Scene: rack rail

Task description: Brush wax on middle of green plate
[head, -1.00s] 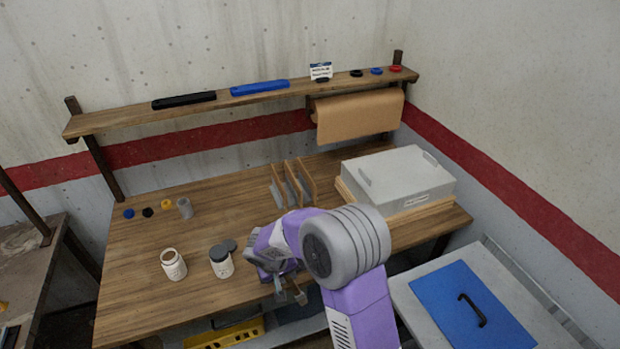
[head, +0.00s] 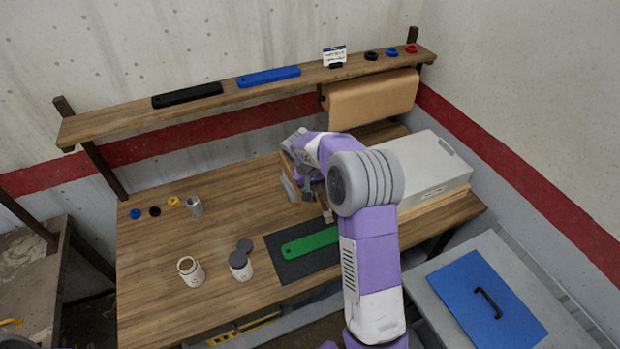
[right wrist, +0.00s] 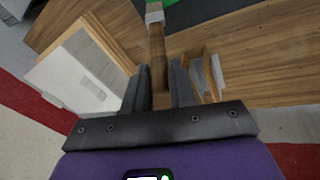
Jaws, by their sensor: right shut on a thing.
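The green plate (head: 311,243) lies on a dark mat (head: 290,268) on the wooden bench, its right end hidden behind my right arm. A strip of the plate also shows at the top of the right wrist view (right wrist: 186,12). My right gripper (right wrist: 158,90) is shut on the wooden handle of a brush (right wrist: 157,50). The brush has a pale metal ferrule; its bristles are hard to make out. In the head view my right gripper (head: 312,190) is behind the plate, near the rack. A white jar with brown contents (head: 190,271) and a white jar with a dark top (head: 240,265) stand left of the mat.
A metal cup (head: 194,207) and small coloured rings are at the back left. The bench's left middle is clear.

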